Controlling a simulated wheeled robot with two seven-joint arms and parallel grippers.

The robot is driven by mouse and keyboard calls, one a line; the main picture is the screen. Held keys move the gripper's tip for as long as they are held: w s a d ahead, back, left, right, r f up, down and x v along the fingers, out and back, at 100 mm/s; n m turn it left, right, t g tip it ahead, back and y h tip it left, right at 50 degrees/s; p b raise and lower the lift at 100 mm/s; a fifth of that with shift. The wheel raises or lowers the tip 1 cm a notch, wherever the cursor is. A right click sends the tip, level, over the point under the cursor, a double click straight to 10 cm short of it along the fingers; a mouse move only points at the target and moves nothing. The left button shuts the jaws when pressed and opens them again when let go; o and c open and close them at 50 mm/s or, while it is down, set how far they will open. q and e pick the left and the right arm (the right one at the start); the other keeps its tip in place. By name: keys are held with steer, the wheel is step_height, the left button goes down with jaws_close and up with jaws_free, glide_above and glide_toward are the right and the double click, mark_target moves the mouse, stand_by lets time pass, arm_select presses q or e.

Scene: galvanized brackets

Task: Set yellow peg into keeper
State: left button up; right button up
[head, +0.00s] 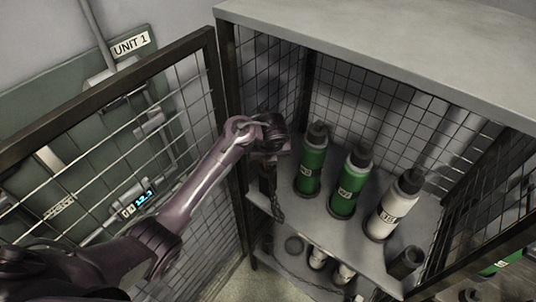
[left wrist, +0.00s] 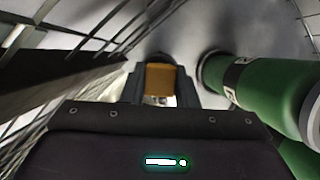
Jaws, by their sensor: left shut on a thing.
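My left gripper (left wrist: 160,92) shows in the left wrist view, with its dark fingers on either side of the yellow peg (left wrist: 160,78). It is shut on the peg, which looks like an orange-yellow block from here. A rounded dark shape shows just beyond the peg, but I cannot tell whether it is the keeper. In the head view my left gripper (head: 267,172) points down at the left front of the open cage, beside a hanging chain (head: 278,208). The peg and keeper cannot be made out there. My right gripper is not in view.
Two green cylinders (head: 312,167) and a white cylinder (head: 397,205) stand on the cage shelf (head: 322,222), right of my gripper. A green cylinder (left wrist: 262,88) is close on the right in the wrist view. A mesh door (head: 215,110) stands open at left.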

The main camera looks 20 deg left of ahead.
arm_select(q)
steer(key=shift+f, duration=0.5)
steer(key=o, duration=1.1)
steer(key=v, duration=0.7)
steer(key=shift+s+d+r, duration=0.15)
steer(key=shift+r, duration=0.15)
